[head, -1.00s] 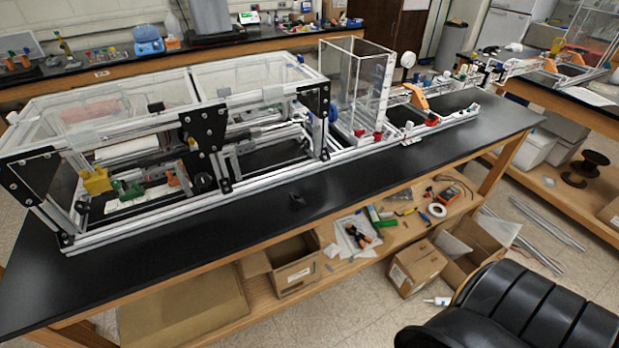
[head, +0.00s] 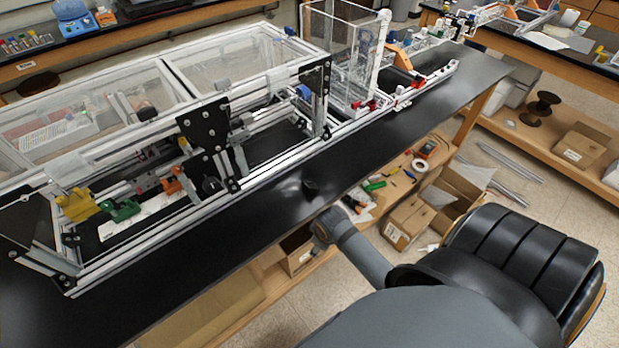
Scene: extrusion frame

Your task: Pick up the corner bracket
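The corner bracket appears to be the small black piece (head: 311,187) lying on the bare black tabletop in front of the frame. It is small and dark against the dark surface, so its exact shape is hard to tell. My grey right arm reaches in from the lower right, and its rounded end joint is just in front of the table's front edge, below and slightly right of the bracket, apart from it in the picture. No fingers show on that arm. My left gripper does not show.
The aluminium extrusion frame (head: 128,247) with clear panels runs along the black table (head: 205,252) behind the bracket. A strip of tabletop in front of it is clear. A lower wooden shelf holds cardboard boxes (head: 408,222) and tools.

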